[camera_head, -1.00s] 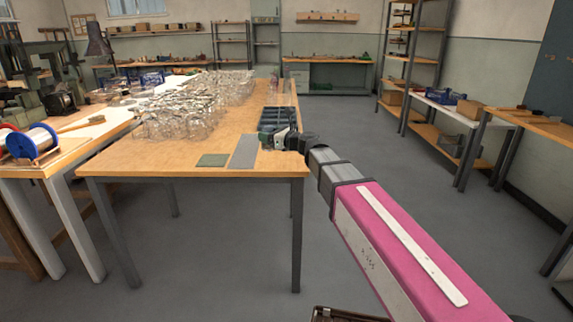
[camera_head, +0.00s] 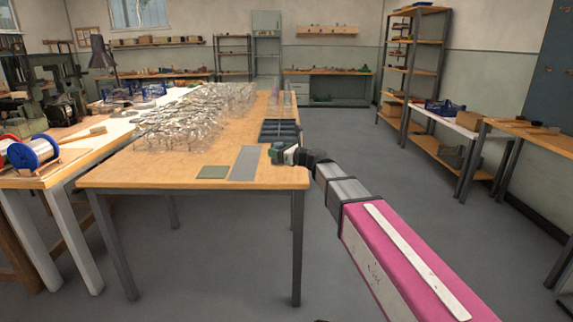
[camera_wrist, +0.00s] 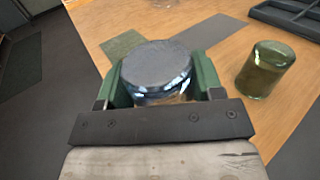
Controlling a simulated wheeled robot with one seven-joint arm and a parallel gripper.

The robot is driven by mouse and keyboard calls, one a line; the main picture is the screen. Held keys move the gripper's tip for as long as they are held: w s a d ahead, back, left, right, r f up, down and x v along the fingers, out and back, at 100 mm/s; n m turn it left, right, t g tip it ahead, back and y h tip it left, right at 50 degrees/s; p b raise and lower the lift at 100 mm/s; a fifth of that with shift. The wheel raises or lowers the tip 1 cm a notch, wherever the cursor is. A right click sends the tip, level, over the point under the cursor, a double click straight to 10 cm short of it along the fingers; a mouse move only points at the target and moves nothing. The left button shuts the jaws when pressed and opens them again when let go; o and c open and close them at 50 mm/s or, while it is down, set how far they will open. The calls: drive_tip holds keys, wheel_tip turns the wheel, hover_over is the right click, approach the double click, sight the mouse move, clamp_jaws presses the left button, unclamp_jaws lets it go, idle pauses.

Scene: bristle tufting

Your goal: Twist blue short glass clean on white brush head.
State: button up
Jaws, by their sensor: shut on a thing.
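My gripper (camera_wrist: 158,84) has green fingers shut on a short, clear, bluish glass (camera_wrist: 157,66). Its round end faces the wrist camera. In the head view my gripper (camera_head: 280,153) is low over the near right part of the wooden table (camera_head: 135,176). The held glass is too small to make out there. Whether it touches the table is unclear. A short greenish glass (camera_wrist: 265,68) stands apart on the table, right of my gripper in the wrist view. I cannot make out a white brush head in either view.
A dark compartment tray (camera_head: 280,130) lies beyond my gripper. A grey mat (camera_head: 247,163) and a green mat (camera_head: 212,172) lie to its left. Many clear glasses (camera_head: 190,118) crowd the table's far left. Spools (camera_head: 32,150) sit on the left bench.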

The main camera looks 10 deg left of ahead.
drive_tip(key=w+d+f, duration=0.2)
drive_tip(key=w, duration=0.1)
drive_tip(key=shift+w+d+f, duration=0.15)
drive_tip(key=shift+d+f, duration=0.1)
drive_tip(key=shift+f, duration=1.8)
drive_tip(key=o, duration=1.1)
drive_tip(key=shift+f, duration=0.1)
drive_tip(key=shift+c, duration=0.2)
drive_tip(key=shift+f, duration=0.15)
drive_tip(key=v, duration=1.1)
drive_tip(key=shift+w+f, duration=0.3)
drive_tip(key=shift+f, duration=0.1)
